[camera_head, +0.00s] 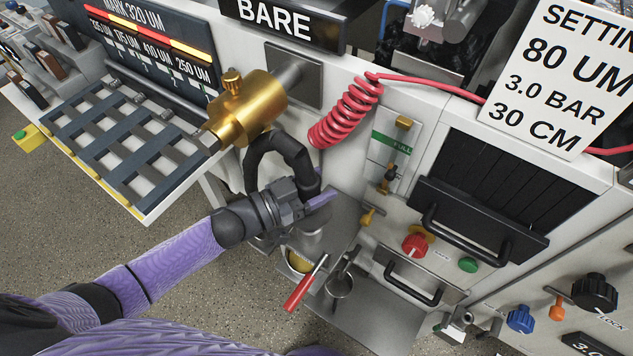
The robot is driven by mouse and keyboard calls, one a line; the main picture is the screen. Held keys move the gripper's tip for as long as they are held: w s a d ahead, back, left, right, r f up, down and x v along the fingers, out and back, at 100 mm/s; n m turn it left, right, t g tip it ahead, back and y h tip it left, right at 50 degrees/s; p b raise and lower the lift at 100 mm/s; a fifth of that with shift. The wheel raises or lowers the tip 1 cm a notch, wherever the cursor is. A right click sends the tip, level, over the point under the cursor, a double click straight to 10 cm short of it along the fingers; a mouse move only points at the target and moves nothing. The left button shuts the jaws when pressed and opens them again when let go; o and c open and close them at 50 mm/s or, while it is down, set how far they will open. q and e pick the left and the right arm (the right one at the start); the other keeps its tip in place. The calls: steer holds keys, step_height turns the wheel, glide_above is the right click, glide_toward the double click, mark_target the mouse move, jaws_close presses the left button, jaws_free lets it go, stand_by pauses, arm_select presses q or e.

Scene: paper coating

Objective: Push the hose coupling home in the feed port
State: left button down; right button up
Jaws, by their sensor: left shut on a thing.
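My left gripper (318,200) reaches in from the left, below a large brass cylinder (247,107) with a knurled knob. It is shut at the end of a thick black hose (278,145), which arches up below the cylinder. The coupling at the hose end is mostly hidden by the fingers, so its exact pose is unclear. I cannot clearly make out the feed port or whether the coupling touches it. My right gripper is not in view.
A coiled red hose (345,112) hangs right of the cylinder. A slotted rack (150,200) stands left. Below the gripper are a steel shelf (385,325), a red-handled tool (300,288) and a ladle (340,285). A black-handled hatch (480,220) is right. Open floor lies lower left.

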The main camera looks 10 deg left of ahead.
mark_target(318, 218)
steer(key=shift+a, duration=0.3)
arm_select(q)
steer(key=shift+f+b, duration=0.2)
steer(key=shift+b, duration=0.1)
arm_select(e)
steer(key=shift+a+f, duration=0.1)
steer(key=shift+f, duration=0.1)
arm_select(q)
steer(key=shift+f+b, duration=0.3)
steer(key=shift+f, duration=0.1)
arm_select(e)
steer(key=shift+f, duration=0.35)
arm_select(q)
steer(key=shift+f, duration=0.1)
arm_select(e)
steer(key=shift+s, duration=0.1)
arm_select(q)
steer(key=shift+f+b, duration=0.3)
steer(key=shift+b, duration=0.05)
steer(key=shift+f, duration=0.1)
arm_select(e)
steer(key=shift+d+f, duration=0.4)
arm_select(q)
steer(key=shift+f+b, duration=0.45)
steer(key=shift+b, duration=0.05)
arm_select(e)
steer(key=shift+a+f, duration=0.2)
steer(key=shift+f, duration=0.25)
